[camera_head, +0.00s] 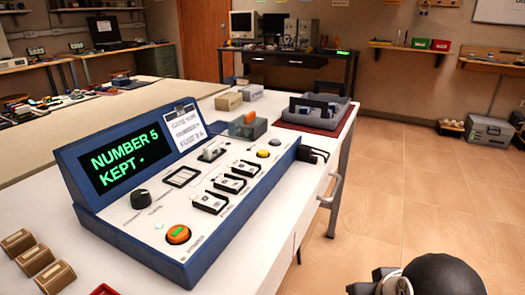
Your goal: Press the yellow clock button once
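The blue-edged control console (190,262) stands on the white table. Its tilted screen (122,155) reads "NUMBER 5 KEPT" in green letters. A small yellow button (263,153) sits towards the far right of the panel, close to a dark round knob (275,142). A larger orange button (178,234) with a green centre is at the panel's near end. Part of my arm, dark and rounded, shows at the bottom right, cut off by the frame edge. What looks like my gripper (385,282) is beside it, well away from the console; its fingers are not clear.
Several brown blocks (33,259) lie at the table's near left. Small boxes (228,101) and a grey tray (318,112) stand behind the console. Dark cables leave the console's right side. A handle (333,190) juts from the table's right edge.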

